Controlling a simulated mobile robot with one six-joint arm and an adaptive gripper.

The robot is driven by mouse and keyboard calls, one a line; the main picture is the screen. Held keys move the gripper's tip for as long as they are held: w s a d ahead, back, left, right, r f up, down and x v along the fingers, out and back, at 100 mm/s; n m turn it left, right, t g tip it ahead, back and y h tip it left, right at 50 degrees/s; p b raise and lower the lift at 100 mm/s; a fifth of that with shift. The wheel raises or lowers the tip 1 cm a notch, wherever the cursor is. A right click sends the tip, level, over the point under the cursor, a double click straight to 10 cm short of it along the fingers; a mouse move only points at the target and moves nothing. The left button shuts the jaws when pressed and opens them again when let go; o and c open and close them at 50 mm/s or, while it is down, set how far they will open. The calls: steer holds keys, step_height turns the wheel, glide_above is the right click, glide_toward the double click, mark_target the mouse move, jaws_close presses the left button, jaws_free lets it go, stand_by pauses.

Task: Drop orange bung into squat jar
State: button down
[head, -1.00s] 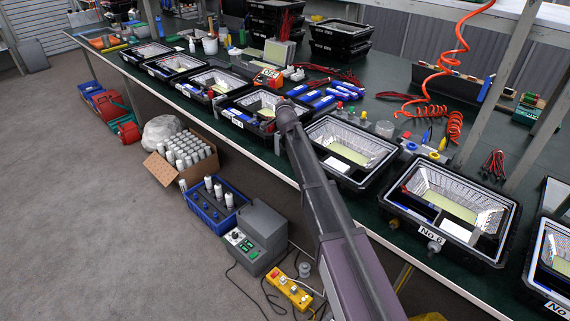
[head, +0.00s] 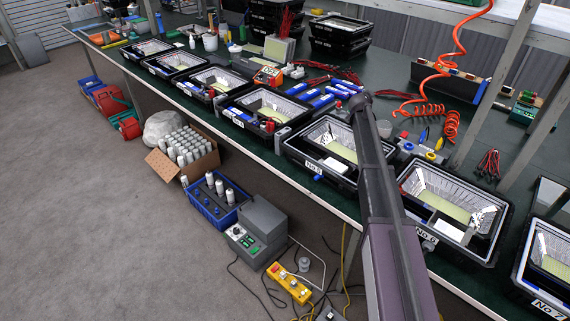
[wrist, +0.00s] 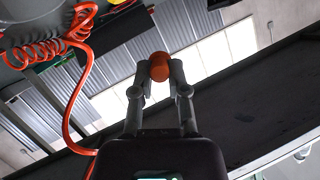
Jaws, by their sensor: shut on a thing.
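In the wrist view my gripper (wrist: 159,70) is shut on the orange bung (wrist: 159,66), a rounded piece held between the fingertips. In the head view my arm reaches over the bench, and neither the gripper nor the bung can be made out there. A small, low, translucent jar (head: 384,128) stands on the green bench just right of my arm, behind the floodlight housings. It looks like the squat jar, but its inside cannot be made out. No jar shows clearly in the wrist view.
Open black floodlight housings line the bench front, including one left of my arm (head: 330,150) and one right of it (head: 455,200). A coiled orange hose (head: 425,108) hangs behind the jar. Blue cylinders (head: 322,100) lie left of my arm. A bench upright (head: 510,90) stands at the right.

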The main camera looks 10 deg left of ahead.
steer(key=d+g+h+p, duration=0.1)
steer(key=d+h, duration=0.1)
steer(key=d, duration=0.9)
steer(key=shift+s+r+m+g, duration=0.3)
steer(key=shift+s, duration=0.1)
steer(key=shift+a+f, duration=0.1)
steer(key=shift+f, duration=0.1)
steer(key=shift+f+b, duration=2.8)
steer(key=shift+b, duration=0.2)
steer(key=c, duration=0.6)
jaws_free()
steer(key=shift+o, duration=0.2)
steer(key=shift+r, duration=0.15)
